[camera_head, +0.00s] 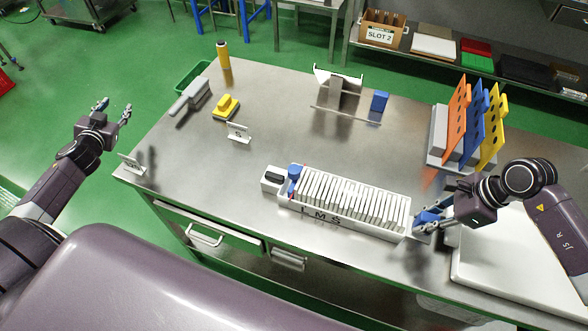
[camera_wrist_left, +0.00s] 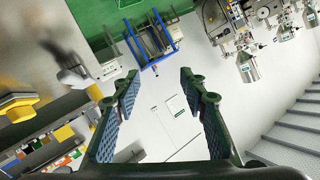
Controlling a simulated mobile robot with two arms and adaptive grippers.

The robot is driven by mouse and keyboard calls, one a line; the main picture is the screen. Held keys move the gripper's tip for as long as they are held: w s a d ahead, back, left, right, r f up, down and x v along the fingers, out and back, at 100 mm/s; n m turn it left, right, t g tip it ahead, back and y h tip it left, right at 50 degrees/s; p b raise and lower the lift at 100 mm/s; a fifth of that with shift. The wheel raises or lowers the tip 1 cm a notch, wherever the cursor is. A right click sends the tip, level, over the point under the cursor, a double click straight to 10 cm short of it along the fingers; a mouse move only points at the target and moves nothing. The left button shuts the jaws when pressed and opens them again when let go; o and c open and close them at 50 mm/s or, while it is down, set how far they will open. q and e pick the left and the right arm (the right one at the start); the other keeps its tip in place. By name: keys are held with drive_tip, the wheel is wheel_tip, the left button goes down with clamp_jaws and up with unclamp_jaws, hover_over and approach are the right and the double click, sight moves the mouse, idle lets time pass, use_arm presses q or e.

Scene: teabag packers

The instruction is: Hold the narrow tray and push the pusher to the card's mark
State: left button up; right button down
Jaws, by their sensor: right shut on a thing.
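The narrow tray (camera_head: 365,233) lies near the table's front edge, filled with a row of upright white packets; its front wall carries the letters L, M and S. A blue piece (camera_head: 294,172) stands at the row's left end and looks like the pusher, beside a white block with a black top (camera_head: 272,179). My right gripper (camera_head: 428,218) is shut on a blue piece at the tray's right end; its fingers partly hide it. A small card (camera_head: 238,132) reading S stands behind the tray. My left gripper (camera_head: 115,108) is open and empty, left of the table.
Another small card (camera_head: 131,164) stands at the left table edge. A yellow block (camera_head: 226,107), grey tool (camera_head: 190,98), yellow cylinder (camera_head: 223,55) and metal stand (camera_head: 338,88) are behind. Coloured perforated plates (camera_head: 457,118) stand at right.

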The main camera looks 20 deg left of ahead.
use_arm(q)
drive_tip(key=w+d+m+t+h, duration=0.1)
drive_tip(key=w+d+m+h, duration=0.15)
drive_tip(key=d, duration=0.55)
drive_tip(key=w+d+m+t+h, duration=0.1)
drive_tip(key=d+m+t+h, duration=0.15)
drive_tip(key=d, duration=0.55)
drive_tip(key=t+h, duration=0.1)
drive_tip(key=h, duration=0.7)
approach(290, 175)
drive_tip(key=shift+s+a+r, duration=0.1)
drive_tip(key=shift+a, duration=0.1)
drive_tip(key=shift+d+n, duration=0.2)
drive_tip(key=shift+n, duration=0.1)
drive_tip(key=x, duration=1.1)
drive_tip(key=shift+w+d, duration=0.1)
drive_tip(key=shift+w, duration=0.25)
drive_tip(key=shift+c, duration=0.2)
clamp_jaws()
